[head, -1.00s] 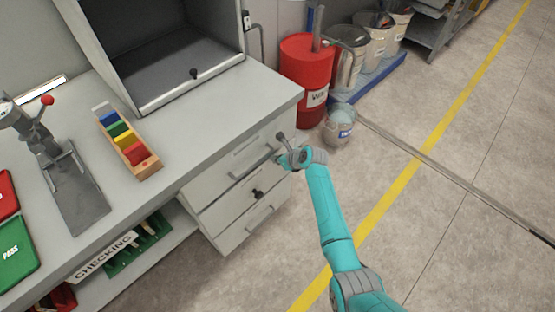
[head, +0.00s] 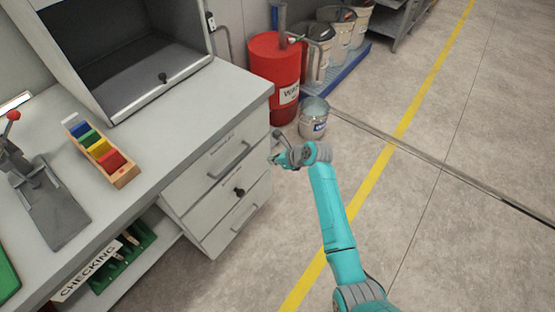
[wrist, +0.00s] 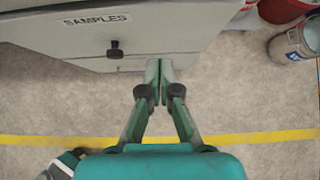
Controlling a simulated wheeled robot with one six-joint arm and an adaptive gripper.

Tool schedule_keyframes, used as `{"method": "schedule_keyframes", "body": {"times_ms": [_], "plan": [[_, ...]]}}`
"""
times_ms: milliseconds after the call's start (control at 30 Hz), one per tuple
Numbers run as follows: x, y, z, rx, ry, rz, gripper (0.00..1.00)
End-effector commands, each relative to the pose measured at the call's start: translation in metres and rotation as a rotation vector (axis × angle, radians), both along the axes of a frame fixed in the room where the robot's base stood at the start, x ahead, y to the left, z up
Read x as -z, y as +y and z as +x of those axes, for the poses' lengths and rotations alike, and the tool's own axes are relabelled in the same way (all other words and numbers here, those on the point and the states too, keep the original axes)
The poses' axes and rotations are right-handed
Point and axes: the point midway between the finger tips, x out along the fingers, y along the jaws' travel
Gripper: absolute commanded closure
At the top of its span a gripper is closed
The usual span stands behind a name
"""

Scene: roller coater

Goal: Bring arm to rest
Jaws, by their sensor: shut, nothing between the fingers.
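My teal arm reaches up from the bottom of the head view. My gripper (head: 274,159) is beside the front of the drawer unit, near its right edge. In the wrist view my gripper (wrist: 160,70) shows with its green fingers together and nothing between them. The fingertips appear just in front of the lower edge of a drawer front labelled SAMPLES (wrist: 60,40); I cannot tell if they touch it. The drawers (head: 215,165) look shut in the head view.
A red drum (head: 270,60) and a metal bucket (head: 313,125) stand beyond the bench (head: 170,130). A wooden rack of coloured blocks (head: 124,178) and a lever press (head: 50,215) sit on the bench. The floor (head: 450,240) to the right is clear.

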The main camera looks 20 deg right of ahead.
Motion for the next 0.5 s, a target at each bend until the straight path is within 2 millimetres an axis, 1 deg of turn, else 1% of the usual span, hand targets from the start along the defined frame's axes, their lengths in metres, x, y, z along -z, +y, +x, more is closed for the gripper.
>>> {"method": "schedule_keyframes", "body": {"times_ms": [100,200,500], "plan": [[-0.010,-0.007,-0.007,0.001,-0.002,-0.001,1.00],[-0.014,-0.009,-0.012,0.000,0.001,-0.001,1.00],[-0.014,-0.009,-0.014,-0.001,0.000,-0.003,1.00]]}}
